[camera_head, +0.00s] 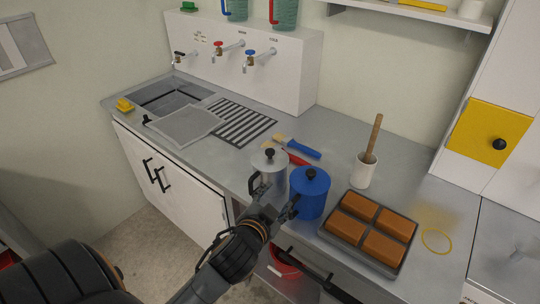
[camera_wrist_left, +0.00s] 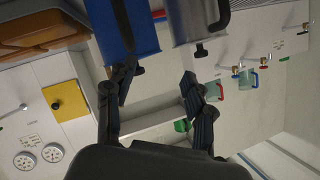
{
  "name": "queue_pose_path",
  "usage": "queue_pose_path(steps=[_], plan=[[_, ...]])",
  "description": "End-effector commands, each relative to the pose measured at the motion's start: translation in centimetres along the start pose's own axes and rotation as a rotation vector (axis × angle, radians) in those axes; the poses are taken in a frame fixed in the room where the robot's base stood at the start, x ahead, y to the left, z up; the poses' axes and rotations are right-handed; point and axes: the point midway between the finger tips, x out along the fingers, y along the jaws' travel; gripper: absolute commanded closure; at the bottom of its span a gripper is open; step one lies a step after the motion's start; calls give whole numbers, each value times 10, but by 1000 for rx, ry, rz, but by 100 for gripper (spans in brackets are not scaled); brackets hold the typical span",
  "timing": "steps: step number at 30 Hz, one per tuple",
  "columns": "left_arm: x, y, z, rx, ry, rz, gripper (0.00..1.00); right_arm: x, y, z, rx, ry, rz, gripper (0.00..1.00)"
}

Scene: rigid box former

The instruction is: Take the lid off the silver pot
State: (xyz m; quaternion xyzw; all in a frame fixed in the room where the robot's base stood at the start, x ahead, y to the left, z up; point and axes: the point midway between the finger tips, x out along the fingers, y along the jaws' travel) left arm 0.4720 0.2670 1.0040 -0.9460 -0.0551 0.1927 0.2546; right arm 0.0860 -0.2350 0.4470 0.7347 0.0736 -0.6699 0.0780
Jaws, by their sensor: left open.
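The silver pot (camera_head: 269,178) stands on the counter near its front edge, with its lid on and a black knob (camera_head: 269,153) on top. In the left wrist view the silver pot (camera_wrist_left: 192,22) shows partly at the top, with its handle and knob. A blue pot (camera_head: 310,195) with a lid and black knob stands just right of it; it also shows in the left wrist view (camera_wrist_left: 122,28). My left gripper (camera_head: 278,203) is open and empty, in front of the two pots and below the silver pot's lid. Whether a finger touches either pot cannot be told. My right gripper is not in view.
A tray of brown blocks (camera_head: 349,226) lies right of the blue pot. A white crock (camera_head: 363,171) with a wooden handle stands behind it. A blue-handled tool (camera_head: 300,147) lies behind the pots. A sink (camera_head: 168,97) and striped rack (camera_head: 236,122) are at left.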

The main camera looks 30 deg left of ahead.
Motion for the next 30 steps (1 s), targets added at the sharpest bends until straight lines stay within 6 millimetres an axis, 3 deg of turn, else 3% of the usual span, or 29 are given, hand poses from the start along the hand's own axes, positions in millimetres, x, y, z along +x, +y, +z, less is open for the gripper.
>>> queue_pose_path(steps=[1,3,7,9,12,15,19,23,26,30], plan=[[7,-17,-34,52,123,-59,47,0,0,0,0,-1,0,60],[10,-36,-83,141,308,-137,47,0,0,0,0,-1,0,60],[-2,-52,-172,357,659,-255,47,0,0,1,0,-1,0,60],[-16,-49,-211,497,836,-296,47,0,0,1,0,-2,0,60],[-36,-33,-252,722,1065,-326,47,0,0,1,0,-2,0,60],[-49,-7,-273,978,1257,-315,47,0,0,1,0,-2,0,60],[-48,25,-272,1349,1428,-239,47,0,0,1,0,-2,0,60],[-24,38,-245,1740,1484,-80,47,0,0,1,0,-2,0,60],[4,27,-214,2031,1431,99,47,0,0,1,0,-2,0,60],[43,-24,-165,2365,1217,418,47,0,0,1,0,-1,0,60]])
